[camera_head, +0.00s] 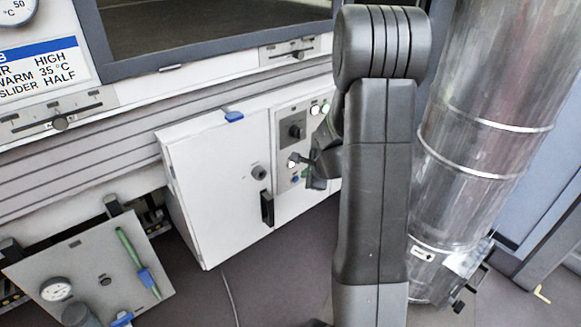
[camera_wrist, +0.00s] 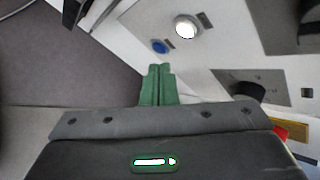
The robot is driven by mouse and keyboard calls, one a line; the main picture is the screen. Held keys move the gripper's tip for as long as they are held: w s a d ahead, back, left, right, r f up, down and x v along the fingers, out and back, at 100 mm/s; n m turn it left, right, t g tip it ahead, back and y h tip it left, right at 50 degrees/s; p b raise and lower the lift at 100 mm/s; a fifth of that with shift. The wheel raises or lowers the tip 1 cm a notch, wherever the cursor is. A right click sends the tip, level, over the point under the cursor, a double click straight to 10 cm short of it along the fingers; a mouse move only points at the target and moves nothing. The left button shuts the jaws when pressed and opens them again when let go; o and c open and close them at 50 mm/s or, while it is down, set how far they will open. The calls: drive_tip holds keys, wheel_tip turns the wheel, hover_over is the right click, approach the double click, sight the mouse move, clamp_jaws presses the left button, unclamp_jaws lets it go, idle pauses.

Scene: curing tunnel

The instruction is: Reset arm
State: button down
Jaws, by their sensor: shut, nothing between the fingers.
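My arm stands upright in the middle of the camera_head view and hides part of the control panel behind it. My gripper (camera_wrist: 158,84) is shut and empty, its green fingertips together in the wrist view. In the camera_head view my gripper (camera_head: 314,181) is partly hidden, in front of or beside the control panel (camera_head: 284,125). The wrist view shows a lit white button (camera_wrist: 186,27) and a blue button (camera_wrist: 160,46) beyond the fingertips. I cannot tell whether the fingers touch the panel.
A white cabinet door (camera_head: 215,180) with a black handle (camera_head: 267,208) is left of the panel. A large metal duct (camera_head: 490,130) stands close on the right. A grey plate with a gauge (camera_head: 56,289) is low at the left. Dark floor (camera_head: 270,275) lies open in front.

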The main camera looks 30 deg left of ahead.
drive_tip(key=shift+s+d, duration=0.35)
drive_tip(key=shift+d, duration=0.45)
drive_tip(key=shift+a, duration=0.15)
drive_tip(key=d, duration=0.1)
drive_tip(key=s+d+b, duration=0.1)
drive_tip(key=d, duration=0.2)
drive_tip(key=shift+s, duration=0.35)
